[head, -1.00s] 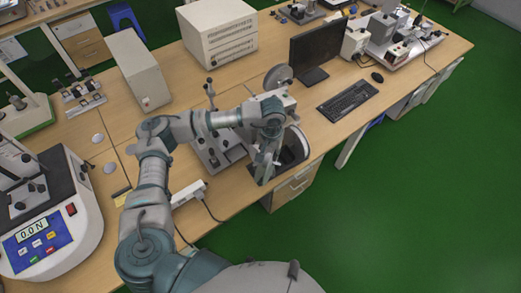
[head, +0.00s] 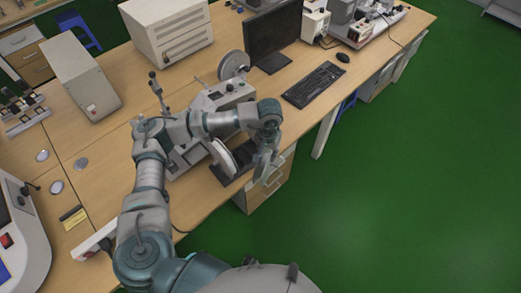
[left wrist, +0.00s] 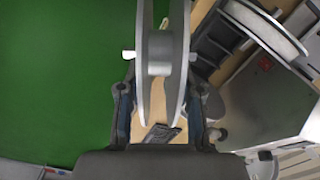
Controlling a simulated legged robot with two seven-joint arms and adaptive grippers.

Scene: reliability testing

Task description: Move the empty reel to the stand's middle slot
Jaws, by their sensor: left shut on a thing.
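My left gripper (head: 265,172) hangs at the table's right edge, just right of the black slotted stand (head: 222,178). It is shut on a pale reel, the empty reel (left wrist: 160,55), which stands upright between the fingers in the left wrist view with a bare hub between its two flanges. Another white reel (head: 222,157) sits upright at the stand's left end. It also shows in the left wrist view (left wrist: 268,22), beside the stand's dark slots (left wrist: 215,45). The arm partly hides the stand in the head view. My right gripper is not in view.
A grey machine (head: 225,95) with a round disc (head: 233,64) stands behind the stand. A monitor (head: 272,35) and keyboard (head: 314,84) are farther back. A drawer unit (head: 265,190) is under the table edge. Green floor lies clear to the right.

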